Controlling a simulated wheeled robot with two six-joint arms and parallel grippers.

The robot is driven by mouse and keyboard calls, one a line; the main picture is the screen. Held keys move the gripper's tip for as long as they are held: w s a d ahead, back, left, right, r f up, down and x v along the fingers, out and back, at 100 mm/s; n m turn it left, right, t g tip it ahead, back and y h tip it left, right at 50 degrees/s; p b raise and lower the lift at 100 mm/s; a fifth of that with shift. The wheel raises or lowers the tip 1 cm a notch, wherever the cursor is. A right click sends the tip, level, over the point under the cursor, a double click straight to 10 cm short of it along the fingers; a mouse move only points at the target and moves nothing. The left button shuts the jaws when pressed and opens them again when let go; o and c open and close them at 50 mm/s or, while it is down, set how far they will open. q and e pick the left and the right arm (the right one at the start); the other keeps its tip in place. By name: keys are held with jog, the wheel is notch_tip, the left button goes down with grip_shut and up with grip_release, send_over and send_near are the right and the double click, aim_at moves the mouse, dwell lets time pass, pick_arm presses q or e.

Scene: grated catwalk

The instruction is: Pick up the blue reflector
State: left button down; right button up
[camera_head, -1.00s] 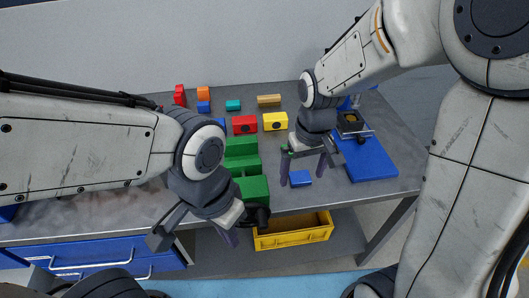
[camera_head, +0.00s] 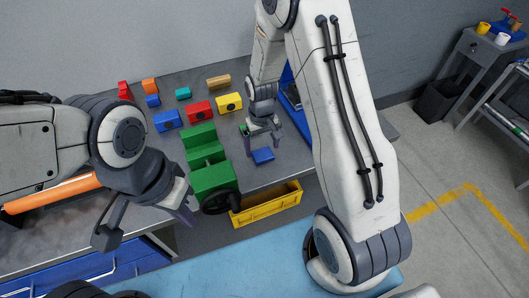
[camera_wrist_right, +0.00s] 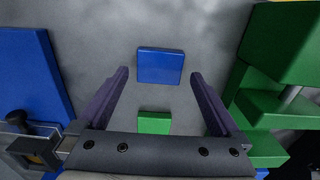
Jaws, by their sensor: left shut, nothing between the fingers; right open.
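The blue reflector appears to be the small flat blue block (camera_head: 263,156) lying on the grey workbench (camera_head: 286,166) near its front edge. In the right wrist view the blue block (camera_wrist_right: 160,66) lies just beyond the fingertips, roughly midway between them. My right gripper (camera_head: 264,147) is open and empty, pointing down just above and behind the block; its two fingers also show in the right wrist view (camera_wrist_right: 161,74). My left gripper (camera_head: 187,214) is shut and empty, low at the bench's front edge, away from the block.
A stepped green toy vehicle (camera_head: 212,178) stands left of the block. A small green piece (camera_wrist_right: 154,122) lies between my right fingers' bases. Red (camera_head: 198,110), yellow (camera_head: 229,103) and other blocks stand behind. A yellow bin (camera_head: 268,205) sits below the bench edge.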

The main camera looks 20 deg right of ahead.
aim_at(263, 155)
jog(key=shift+f, duration=1.3)
jog(key=c, duration=1.2)
